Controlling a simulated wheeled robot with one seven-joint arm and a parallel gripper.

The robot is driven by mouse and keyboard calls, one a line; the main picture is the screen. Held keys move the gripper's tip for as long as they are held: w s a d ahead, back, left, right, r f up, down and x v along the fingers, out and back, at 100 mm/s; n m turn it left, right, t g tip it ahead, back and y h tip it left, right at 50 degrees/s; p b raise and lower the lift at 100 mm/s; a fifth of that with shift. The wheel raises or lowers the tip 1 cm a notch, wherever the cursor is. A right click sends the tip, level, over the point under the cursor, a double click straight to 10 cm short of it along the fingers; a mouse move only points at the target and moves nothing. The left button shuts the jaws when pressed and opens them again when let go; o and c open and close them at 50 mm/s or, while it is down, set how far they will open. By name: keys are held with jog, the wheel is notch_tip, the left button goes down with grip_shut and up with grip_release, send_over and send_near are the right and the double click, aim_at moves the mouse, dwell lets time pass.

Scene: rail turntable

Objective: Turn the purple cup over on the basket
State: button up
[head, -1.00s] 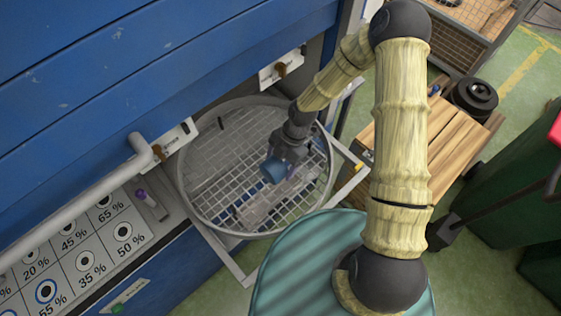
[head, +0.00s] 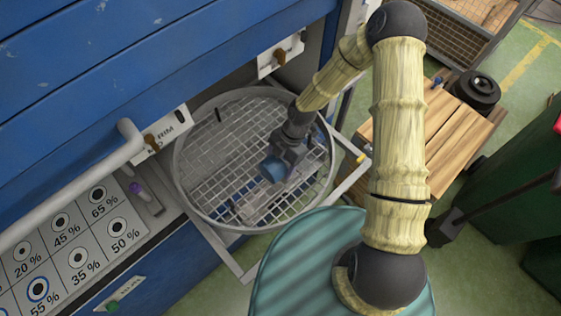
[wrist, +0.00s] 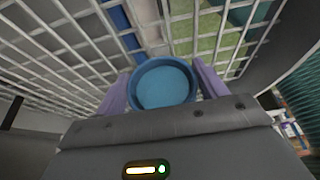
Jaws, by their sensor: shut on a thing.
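The basket (head: 181,184) is a round grey wire-mesh tray with a raised rim, in front of the blue cabinet. My gripper (head: 271,170) is over the right-centre part of its mesh. It is shut on a small blue cup (head: 272,169). In the wrist view the blue cup (wrist: 164,87) sits between the two purple fingers of my gripper (wrist: 163,88), with a round rim and a lighter blue disc inside it facing the camera. The mesh shows beyond it. I cannot tell whether the cup touches the mesh. I see no purple cup.
A panel with percentage labels (head: 78,258) and a purple-topped lever (head: 136,188) lies to the left. A grey handle bar (head: 75,192) crosses beside it. A wooden crate (head: 440,135) stands at the right, near dark green bins (head: 515,180). The basket's left half is clear.

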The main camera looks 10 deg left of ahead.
jog(key=shift+f, duration=0.4)
jog(key=o, duration=1.2)
jog(key=shift+o, duration=0.2)
jog(key=b+v, duration=0.2)
jog(key=v, duration=1.5)
jog(key=shift+r+b, duration=0.2)
jog(key=shift+b, duration=0.1)
